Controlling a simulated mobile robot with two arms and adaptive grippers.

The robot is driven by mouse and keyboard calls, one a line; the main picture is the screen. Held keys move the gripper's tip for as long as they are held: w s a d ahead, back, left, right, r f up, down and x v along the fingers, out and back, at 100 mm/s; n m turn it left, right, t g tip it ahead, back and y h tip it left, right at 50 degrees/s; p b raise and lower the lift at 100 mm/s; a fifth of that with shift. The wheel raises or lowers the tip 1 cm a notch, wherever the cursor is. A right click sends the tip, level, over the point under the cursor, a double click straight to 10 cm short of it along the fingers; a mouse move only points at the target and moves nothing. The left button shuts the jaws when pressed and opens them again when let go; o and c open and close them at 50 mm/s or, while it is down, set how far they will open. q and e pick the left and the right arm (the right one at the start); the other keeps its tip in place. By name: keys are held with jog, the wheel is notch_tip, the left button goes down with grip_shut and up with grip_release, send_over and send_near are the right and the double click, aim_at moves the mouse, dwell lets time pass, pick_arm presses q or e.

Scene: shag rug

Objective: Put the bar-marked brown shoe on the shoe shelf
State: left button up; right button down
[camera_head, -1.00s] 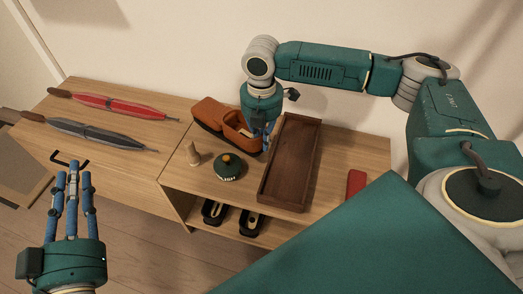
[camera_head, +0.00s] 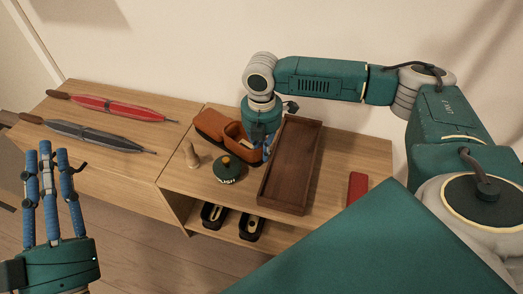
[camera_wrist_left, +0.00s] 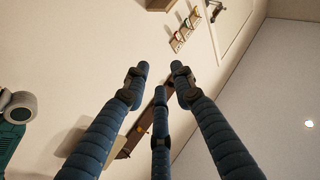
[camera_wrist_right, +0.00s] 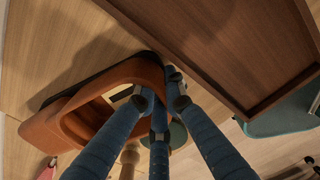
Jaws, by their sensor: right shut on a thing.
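An orange-brown shoe (camera_head: 211,123) lies on the top of the wooden shelf unit, toe toward the back left. A pale patch shows inside its opening; I cannot make out a bar. In the right wrist view the shoe's rim (camera_wrist_right: 147,72) is close up between the fingers. My right gripper (camera_head: 267,150) reaches down from above and is shut on the shoe's heel end, which it partly hides. My left gripper (camera_head: 48,160) is open and empty, fingers up, at the left front. The shoe shelf is the lower level (camera_head: 195,220) below the top board.
Two black shoes (camera_head: 213,215) (camera_head: 251,227) stand on the lower level. A dark wooden tray (camera_head: 291,166) stands right of the brown shoe. A green tin (camera_head: 227,170) and a wooden peg (camera_head: 191,155) are in front. Red (camera_head: 115,104) and grey (camera_head: 95,136) umbrellas lie left. A red box (camera_head: 357,187) lies right.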

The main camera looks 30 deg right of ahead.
jog(key=c, duration=2.1)
grip_release()
